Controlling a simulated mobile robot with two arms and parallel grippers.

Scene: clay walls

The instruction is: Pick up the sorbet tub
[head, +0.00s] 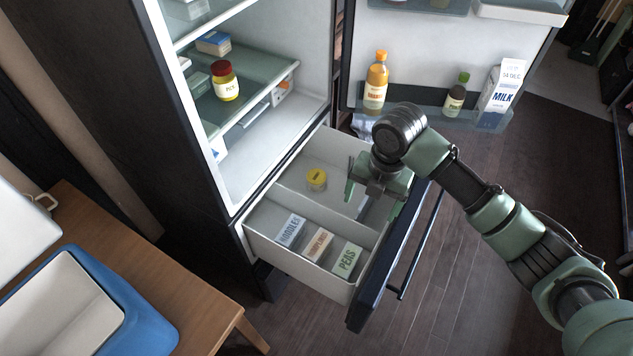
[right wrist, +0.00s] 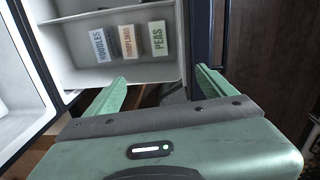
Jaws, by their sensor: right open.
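A small round tub with a yellow lid (head: 316,179), likely the sorbet tub, stands in the back compartment of the pulled-out drawer (head: 272,246) in the head view. Its label is too small to read. My right gripper (head: 367,203) is over the drawer's right part, to the right of the tub and apart from it. In the right wrist view its fingers (right wrist: 162,84) are spread with nothing between them. The tub does not show in that view. My left gripper is not in view.
The drawer's front compartment holds boxes of noodles (head: 290,230), dumplings (head: 318,244) and peas (head: 347,260). The open fridge door has an orange bottle (head: 376,83), a dark bottle (head: 456,95) and a milk carton (head: 502,95). A wooden table (head: 200,290) stands at left.

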